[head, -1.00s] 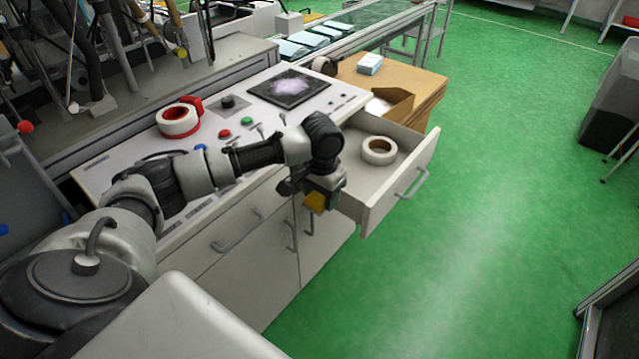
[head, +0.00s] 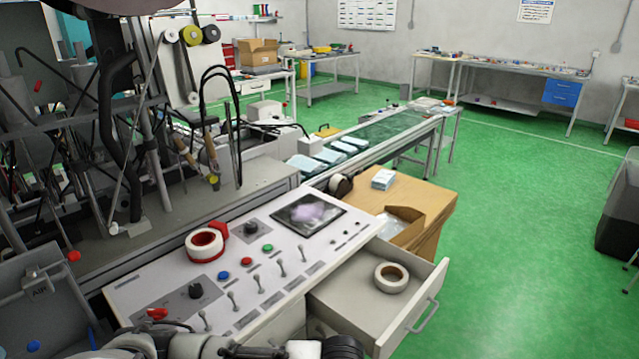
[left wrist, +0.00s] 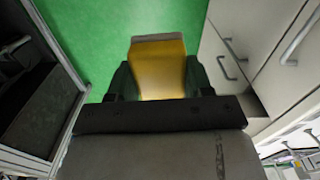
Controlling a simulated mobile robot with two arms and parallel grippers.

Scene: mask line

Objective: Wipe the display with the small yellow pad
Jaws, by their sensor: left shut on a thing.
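The display (head: 308,214) is a dark flat screen set in the white control panel, with a pale purple smear over its middle. The small yellow pad (left wrist: 160,68) shows in the left wrist view, with a greyish edge at its far end. My left gripper (left wrist: 158,84) is shut on the pad, one finger on each side of it, with green floor behind. In the head view only part of my left arm shows at the bottom edge; its gripper and the pad are out of that picture. My right gripper is in neither view.
An open drawer (head: 420,325) holding a white tape roll (head: 391,278) juts out from the console. A red-and-white tape dispenser (head: 205,244), levers and buttons (head: 246,261) stand on the panel. A cardboard box (head: 402,226) is beyond the drawer.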

